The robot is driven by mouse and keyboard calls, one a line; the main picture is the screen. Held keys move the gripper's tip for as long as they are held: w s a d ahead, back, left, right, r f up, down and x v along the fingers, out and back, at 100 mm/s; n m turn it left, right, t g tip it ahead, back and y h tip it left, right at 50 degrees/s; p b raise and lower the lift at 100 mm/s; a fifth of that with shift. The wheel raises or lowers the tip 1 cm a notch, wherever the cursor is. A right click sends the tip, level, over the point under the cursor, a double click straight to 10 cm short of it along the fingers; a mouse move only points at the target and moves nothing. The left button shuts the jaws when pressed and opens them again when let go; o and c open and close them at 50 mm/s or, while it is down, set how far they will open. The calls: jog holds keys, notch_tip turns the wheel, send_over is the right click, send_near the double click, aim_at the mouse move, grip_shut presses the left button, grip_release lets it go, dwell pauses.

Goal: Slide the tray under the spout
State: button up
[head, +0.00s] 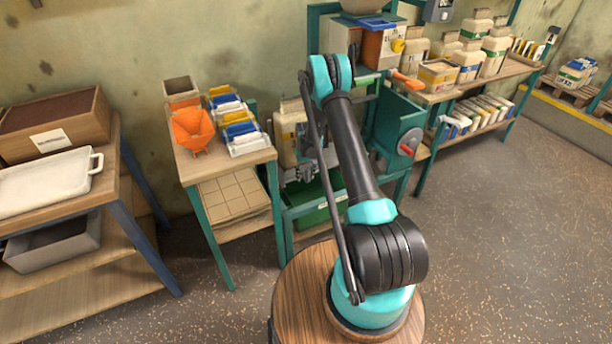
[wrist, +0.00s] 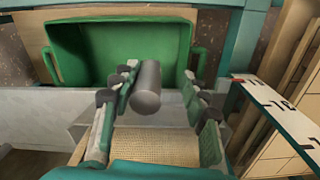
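My gripper (head: 304,172) is at the front of the green-framed machine (head: 395,125), partly hidden by my arm. In the wrist view (wrist: 158,82) its fingers are apart. A grey cylinder (wrist: 147,88) shows end-on between them, close to the left finger, with a gap to the right finger; I cannot tell whether it touches. Beyond the fingers is a green open bin (wrist: 75,55) with side handles, also low in the machine frame in the head view (head: 318,212). A white tray (head: 45,185) with handles lies on the left bench. I cannot clearly make out the spout.
A small table (head: 190,170) left of the machine holds an orange funnel (head: 193,130) and coloured packets. A wooden box (head: 60,128) stands behind the white tray. Containers line the right bench (head: 500,85). The floor at right is clear.

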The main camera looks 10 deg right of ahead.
jog(key=shift+r, duration=0.15)
notch_tip(320, 180, up, 20)
dwell(2.5)
jog(key=f, duration=1.3)
jog(key=d+f, duration=0.1)
jog(key=f, duration=0.6)
jog(key=shift+w, duration=0.15)
jog(key=shift+c, duration=0.6)
jog(key=shift+r, duration=0.1)
grip_shut()
